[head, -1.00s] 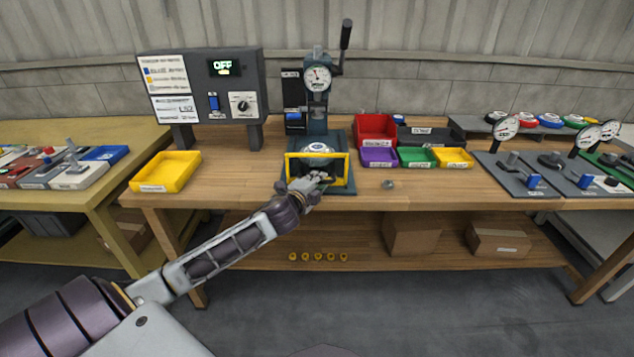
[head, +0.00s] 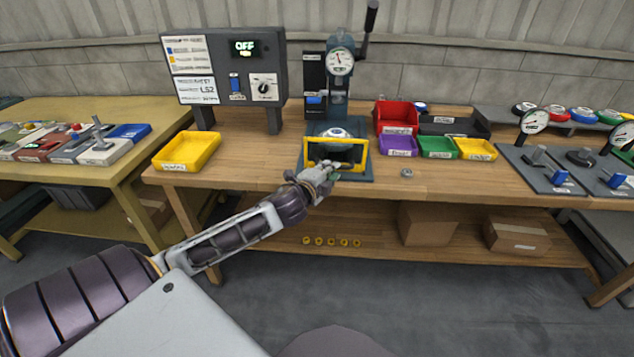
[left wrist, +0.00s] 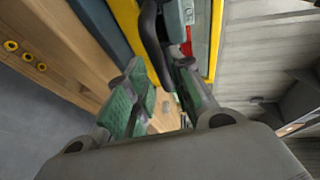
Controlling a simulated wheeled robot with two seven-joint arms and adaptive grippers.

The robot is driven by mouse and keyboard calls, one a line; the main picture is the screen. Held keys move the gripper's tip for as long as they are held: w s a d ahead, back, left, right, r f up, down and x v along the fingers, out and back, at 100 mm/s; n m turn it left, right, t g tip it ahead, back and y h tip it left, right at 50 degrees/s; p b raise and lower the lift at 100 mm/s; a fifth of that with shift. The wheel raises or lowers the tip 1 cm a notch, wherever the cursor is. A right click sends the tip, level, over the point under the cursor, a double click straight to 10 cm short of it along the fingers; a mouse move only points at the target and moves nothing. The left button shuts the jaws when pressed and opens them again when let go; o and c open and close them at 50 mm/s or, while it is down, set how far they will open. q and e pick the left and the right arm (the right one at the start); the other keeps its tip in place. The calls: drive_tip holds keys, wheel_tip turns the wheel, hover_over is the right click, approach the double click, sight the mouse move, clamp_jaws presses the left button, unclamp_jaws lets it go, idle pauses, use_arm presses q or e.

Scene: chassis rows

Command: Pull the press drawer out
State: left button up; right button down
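The press (head: 337,95) stands at the back of the wooden bench. A yellow-framed opening (head: 310,146) is at its front, low down. My left gripper (head: 328,176) is at the lower edge of this frame and hides part of it. In the left wrist view, a dark curved handle (left wrist: 154,42) reaches between my green-padded fingers (left wrist: 160,80). The fingers are apart, with gaps showing beside the handle; firm contact is not visible. The yellow frame (left wrist: 216,40) also shows there. How far the drawer is out cannot be told. My right gripper is not in view.
A control box (head: 225,75) reading OFF and a yellow bin (head: 187,151) are left of the press. Red (head: 396,117), purple, green and yellow bins are right of it. A small metal part (head: 407,173) lies near the front edge. Gauge fixtures stand far right.

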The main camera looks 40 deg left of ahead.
use_arm(q)
drive_tip(key=v, duration=0.8)
idle(0.6)
drive_tip(key=shift+n, duration=0.3)
idle(0.5)
